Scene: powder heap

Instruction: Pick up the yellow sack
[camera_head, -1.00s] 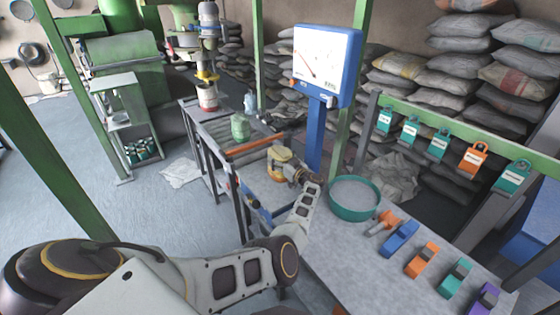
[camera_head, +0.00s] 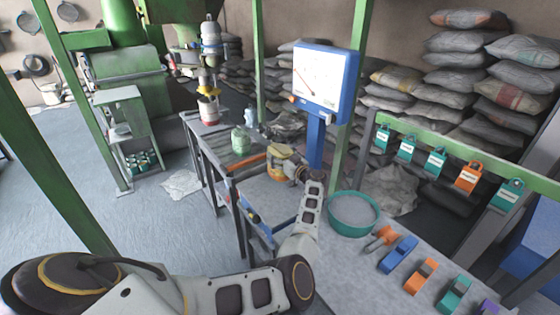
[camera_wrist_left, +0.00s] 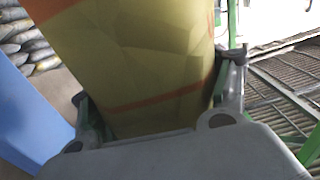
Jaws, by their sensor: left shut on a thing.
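The yellow sack (camera_head: 281,159) is small, with orange bands, and stands at the far end of my left arm in the head view. My left gripper (camera_head: 296,170) is shut on it. In the left wrist view the sack (camera_wrist_left: 140,65) fills the middle, between the two fingers of the left gripper (camera_wrist_left: 160,112). Its underside is hidden behind the gripper in the wrist view, and I cannot tell how far it is above the surface. My right gripper is not in view.
A teal bowl (camera_head: 352,230) of grey powder stands right of my arm on the bench (camera_head: 340,270). A blue scale (camera_head: 325,85) stands behind the sack. A green sack (camera_head: 240,140) sits on the roller conveyor (camera_head: 215,155).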

